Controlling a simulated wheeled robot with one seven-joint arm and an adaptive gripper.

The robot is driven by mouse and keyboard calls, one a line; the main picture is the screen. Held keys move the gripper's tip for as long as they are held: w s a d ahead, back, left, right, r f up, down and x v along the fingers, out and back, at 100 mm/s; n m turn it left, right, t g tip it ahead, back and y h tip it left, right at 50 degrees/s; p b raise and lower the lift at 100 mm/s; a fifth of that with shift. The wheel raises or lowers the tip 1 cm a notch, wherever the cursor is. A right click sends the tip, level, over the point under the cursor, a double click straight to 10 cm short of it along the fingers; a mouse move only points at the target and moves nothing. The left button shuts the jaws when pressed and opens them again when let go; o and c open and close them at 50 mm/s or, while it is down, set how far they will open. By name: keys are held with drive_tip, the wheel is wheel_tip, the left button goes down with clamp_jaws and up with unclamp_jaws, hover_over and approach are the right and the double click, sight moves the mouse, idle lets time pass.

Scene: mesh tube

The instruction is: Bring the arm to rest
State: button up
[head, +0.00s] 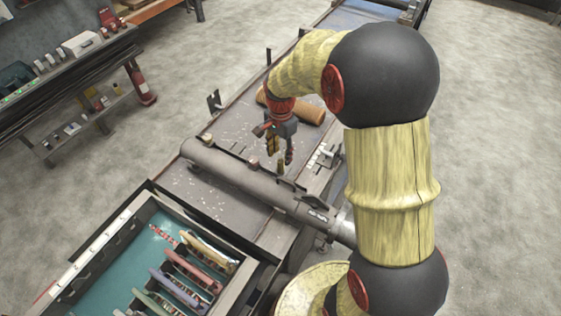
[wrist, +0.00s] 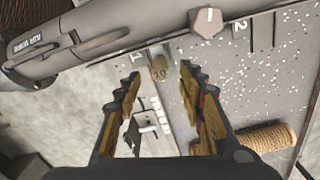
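My gripper (head: 279,157) is above the workbench (head: 228,125), pointing down, beside a long grey tube fixture (head: 235,172). In the wrist view my gripper (wrist: 158,88) has its two fingers spread apart with nothing between them.
The grey fixture crosses the bench close to the gripper. An upright bracket (head: 214,102) stands at the bench's left edge. A teal-lined tray (head: 115,262) with several coloured pieces is at the lower left. A shelf (head: 75,85) stands at the upper left. The floor on the right is clear.

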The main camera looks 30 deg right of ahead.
wheel_tip(320, 180, up, 5)
drive_tip(key=shift+r, duration=0.15)
drive_tip(key=shift+n, duration=0.9)
drive_tip(key=s+a+r+n+t+b, duration=0.1)
drive_tip(key=s+a+n+t+b, duration=0.1)
drive_tip(key=s, duration=0.5)
drive_tip(key=s+a+r+n+t+b, duration=0.1)
drive_tip(key=s+a+r+n+b, duration=0.1)
drive_tip(key=s+n+b, duration=0.3)
drive_tip(key=s+a+r+n+t+b, duration=0.2)
drive_tip(key=s+a+n+b, duration=0.1)
drive_tip(key=s, duration=0.7)
drive_tip(key=shift+s+a+n+t, duration=0.25)
drive_tip(key=shift+a+n, duration=0.2)
drive_tip(key=shift+n, duration=0.75)
